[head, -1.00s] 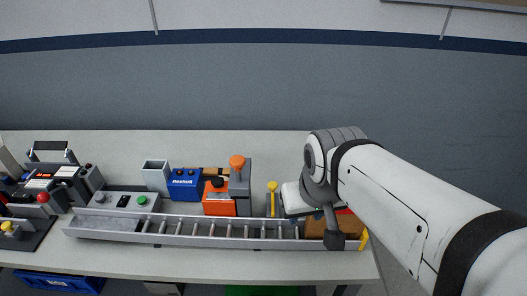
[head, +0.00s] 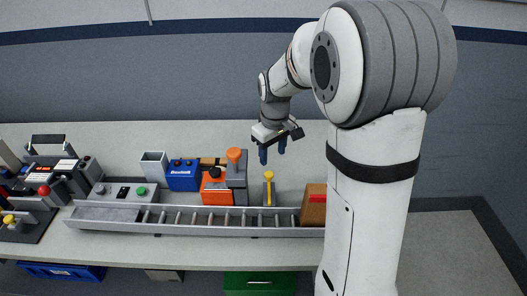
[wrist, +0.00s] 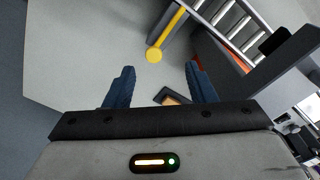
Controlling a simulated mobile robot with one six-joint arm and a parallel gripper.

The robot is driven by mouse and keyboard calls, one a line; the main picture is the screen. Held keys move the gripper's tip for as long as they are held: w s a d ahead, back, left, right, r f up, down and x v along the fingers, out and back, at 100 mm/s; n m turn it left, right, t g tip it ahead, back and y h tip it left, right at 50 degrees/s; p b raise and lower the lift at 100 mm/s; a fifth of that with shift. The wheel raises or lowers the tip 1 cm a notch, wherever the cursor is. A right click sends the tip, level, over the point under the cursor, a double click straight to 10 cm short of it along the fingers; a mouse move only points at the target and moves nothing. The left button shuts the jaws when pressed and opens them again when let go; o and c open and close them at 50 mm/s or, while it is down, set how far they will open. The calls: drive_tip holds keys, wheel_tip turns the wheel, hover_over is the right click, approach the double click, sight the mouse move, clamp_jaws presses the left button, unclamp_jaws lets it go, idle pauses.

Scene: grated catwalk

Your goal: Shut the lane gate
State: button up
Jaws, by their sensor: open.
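The lane is a grey roller conveyor (head: 180,228) along the front of the bench; its rollers (wrist: 240,28) also show in the wrist view. A yellow-knobbed bar (head: 268,188) stands at the lane's back side near its right end; I take it for the gate's handle. In the wrist view the yellow bar (wrist: 168,35) ends in a round knob just beyond my fingertips. My gripper (head: 272,151) is open and empty, above and behind the knob, apart from it. In the wrist view my gripper's blue fingers (wrist: 160,70) are wide apart. Whether the lane is blocked is unclear.
A brown box (head: 312,207) sits at the lane's right end, partly hidden by my arm. An orange-topped grey post (head: 236,172), an orange box (head: 215,192) and a blue box (head: 184,177) stand left of the yellow bar.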

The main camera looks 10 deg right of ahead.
sight(269, 174)
drive_tip(key=shift+n+g, duration=0.3)
drive_tip(key=shift+n, duration=0.3)
drive_tip(key=w+f, duration=0.3)
drive_tip(key=shift+w+f, duration=0.25)
drive_tip(key=shift+w, duration=0.05)
drive_tip(key=shift+w+f, duration=0.15)
drive_tip(key=shift+f, duration=0.15)
wheel_tip(269, 174, down, 8)
drive_tip(key=shift+r+p, duration=0.25)
drive_tip(key=shift+p, duration=0.75)
drive_tip(key=shift+c, duration=0.4)
